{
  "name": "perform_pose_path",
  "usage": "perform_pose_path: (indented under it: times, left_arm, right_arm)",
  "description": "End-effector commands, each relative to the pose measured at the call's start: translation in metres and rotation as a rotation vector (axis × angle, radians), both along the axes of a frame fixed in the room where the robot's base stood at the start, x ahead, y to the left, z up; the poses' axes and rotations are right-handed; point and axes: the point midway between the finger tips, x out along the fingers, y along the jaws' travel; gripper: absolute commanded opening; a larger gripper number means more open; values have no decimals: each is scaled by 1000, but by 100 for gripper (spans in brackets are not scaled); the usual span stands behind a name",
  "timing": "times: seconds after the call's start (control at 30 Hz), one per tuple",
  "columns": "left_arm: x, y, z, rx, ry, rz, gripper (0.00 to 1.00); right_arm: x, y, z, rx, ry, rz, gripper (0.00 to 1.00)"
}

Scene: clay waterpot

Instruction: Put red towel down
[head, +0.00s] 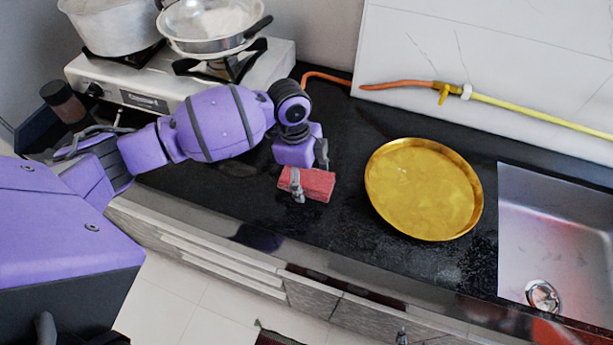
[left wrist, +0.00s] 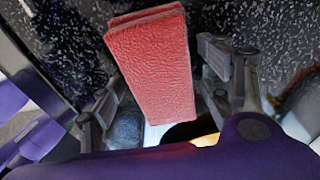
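The red towel (head: 317,184) is a small folded block at the black counter's front part, left of the golden plate. My left gripper (head: 306,180) reaches down over it, with one finger in front of the towel and the other behind. In the left wrist view the towel (left wrist: 155,65) fills the space between the two fingers (left wrist: 165,85); the left finger meets its edge and the right finger is very close to it. The gripper appears shut on the towel. Whether the towel's underside touches the counter is hidden. My right gripper is not in view.
A golden round plate (head: 423,188) lies to the right, with the steel sink (head: 555,240) beyond it. A stove (head: 150,85) with pots (head: 212,22) stands back left. An orange hose (head: 400,84) runs along the wall. Bare counter (head: 345,150) lies between towel and plate.

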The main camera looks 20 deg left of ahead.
Motion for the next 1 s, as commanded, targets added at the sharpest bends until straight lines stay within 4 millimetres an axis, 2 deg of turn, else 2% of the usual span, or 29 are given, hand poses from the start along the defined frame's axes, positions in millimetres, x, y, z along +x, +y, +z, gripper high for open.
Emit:
perform_pose_path:
  times: [0.27, 0.37, 0.7, 0.83, 1.0]
  left_arm:
    - [1, 0, 8, -1, -2, 0, 71]
    - [2, 3, 22, 0, -5, 1, 71]
    - [2, 13, 94, 0, -5, 0, 71]
    - [1, 15, 112, -1, -2, -2, 71]
    - [1, 18, 122, 0, 0, 0, 71]
  right_arm:
    - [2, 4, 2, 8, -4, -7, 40]
    - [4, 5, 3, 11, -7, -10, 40]
    - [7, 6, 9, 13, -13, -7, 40]
    - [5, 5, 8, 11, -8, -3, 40]
    - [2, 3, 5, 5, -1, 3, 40]
